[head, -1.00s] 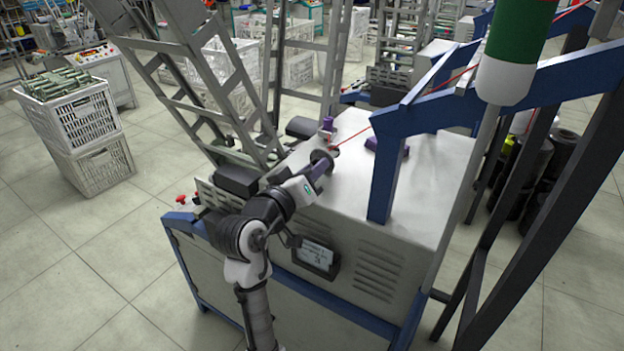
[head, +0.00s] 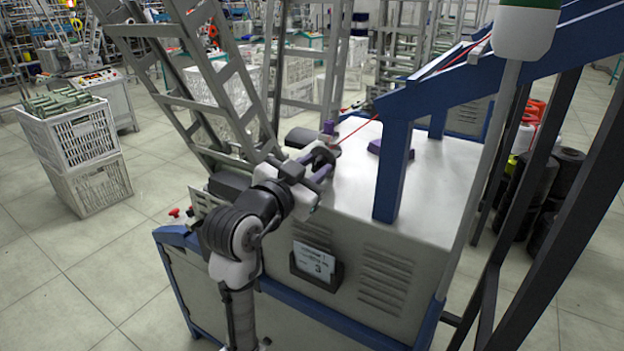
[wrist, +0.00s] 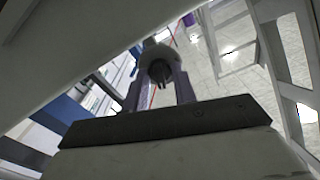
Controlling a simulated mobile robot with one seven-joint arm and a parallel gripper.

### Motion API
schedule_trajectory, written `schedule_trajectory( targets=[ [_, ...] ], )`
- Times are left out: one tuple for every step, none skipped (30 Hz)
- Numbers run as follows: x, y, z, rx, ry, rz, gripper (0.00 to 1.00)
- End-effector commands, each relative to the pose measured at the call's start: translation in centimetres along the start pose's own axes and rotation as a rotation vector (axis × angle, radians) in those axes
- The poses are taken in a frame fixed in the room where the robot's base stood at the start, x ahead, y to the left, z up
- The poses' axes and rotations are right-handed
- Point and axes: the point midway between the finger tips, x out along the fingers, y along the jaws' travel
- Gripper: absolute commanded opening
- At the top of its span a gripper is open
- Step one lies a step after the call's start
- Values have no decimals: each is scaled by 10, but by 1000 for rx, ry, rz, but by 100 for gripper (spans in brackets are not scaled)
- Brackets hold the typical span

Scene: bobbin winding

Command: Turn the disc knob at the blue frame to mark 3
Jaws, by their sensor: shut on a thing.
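My gripper (head: 322,172) is at the top left of the grey machine housing with the blue frame (head: 395,165). A small dark disc, which looks like the disc knob (head: 322,155), is at its fingertips. In the wrist view, the two purple fingers of my gripper (wrist: 158,90) stand on either side of a rounded grey piece with a dark centre, likely the knob (wrist: 160,68). The gripper is shut on it. My own wrist hides part of it in the head view. I cannot read any marks around the knob. A card (head: 314,262) on the housing front shows a 3.
A red thread (head: 352,131) runs close behind the knob up to the right. Purple blocks (head: 378,148) sit on the housing top (head: 440,180). Slanted grey ladder-like racks (head: 225,75) rise at the left. Stacked white crates (head: 85,150) stand on the floor at left.

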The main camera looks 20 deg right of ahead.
Motion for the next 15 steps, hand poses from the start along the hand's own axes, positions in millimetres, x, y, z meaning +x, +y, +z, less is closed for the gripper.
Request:
schedule_trajectory(
  targets=[
    [0,0,3,35,0,-1,4],
    [0,0,3,56,0,-1,4],
    [0,0,3,79,0,-1,4],
    [0,0,3,97,0,-1,4],
    [0,0,3,113,0,-1,4],
    [0,0,2,134,0,-1,4],
    [0,0,2,147,0,0,4],
    [0,0,2,159,-1,0,4],
    [0,0,2,174,-1,0,4],
    [0,0,2,184,-1,0,4],
    [0,0,2,193,-1,0,4],
    [0,0,1,203,-1,0,4],
    [0,0,1,210,-1,0,4],
    [0,0,1,216,-1,0,4],
    [0,0,1,223,-1,0,4]
  ],
)
